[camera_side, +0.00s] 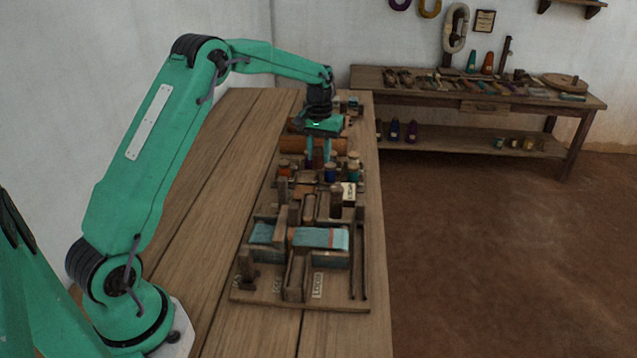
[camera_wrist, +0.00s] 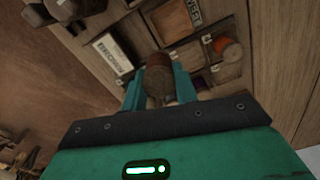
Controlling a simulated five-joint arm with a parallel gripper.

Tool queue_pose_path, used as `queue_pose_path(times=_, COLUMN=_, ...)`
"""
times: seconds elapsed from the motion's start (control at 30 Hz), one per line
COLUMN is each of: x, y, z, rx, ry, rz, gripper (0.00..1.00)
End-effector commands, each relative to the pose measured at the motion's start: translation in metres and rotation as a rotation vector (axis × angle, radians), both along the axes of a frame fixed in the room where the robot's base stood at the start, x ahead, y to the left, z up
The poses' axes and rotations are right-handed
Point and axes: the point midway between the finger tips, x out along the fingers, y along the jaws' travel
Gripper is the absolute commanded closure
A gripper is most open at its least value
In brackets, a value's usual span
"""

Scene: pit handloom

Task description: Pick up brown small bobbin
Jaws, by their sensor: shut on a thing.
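My gripper (camera_side: 318,158) points down over the back part of the wooden board on the bench. In the wrist view its two teal fingers (camera_wrist: 159,84) are closed on the sides of a brown small bobbin (camera_wrist: 159,74), which shows a round brown top. The lower part of the bobbin is hidden by the gripper, and I cannot tell whether it is clear of the board. In the side view the bobbin is not clearly visible between the fingers.
An orange bobbin (camera_wrist: 226,47) stands near the fingers in a compartment. Blue (camera_side: 330,173) and teal (camera_side: 354,171) bobbins stand close by. The bench's left side (camera_side: 215,215) is clear.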

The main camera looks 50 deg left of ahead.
Motion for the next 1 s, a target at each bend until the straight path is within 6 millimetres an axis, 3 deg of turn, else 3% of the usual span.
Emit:
queue_pose_path(times=0.2, x=-0.005, y=-0.033, z=0.020, rx=0.000, ry=-0.001, rz=-0.002, gripper=0.93)
queue_pose_path(times=0.4, x=-0.008, y=-0.048, z=0.029, rx=0.000, ry=0.000, rz=-0.001, gripper=0.93)
queue_pose_path(times=1.0, x=-0.008, y=-0.052, z=0.031, rx=0.000, ry=0.000, rz=0.000, gripper=0.93)
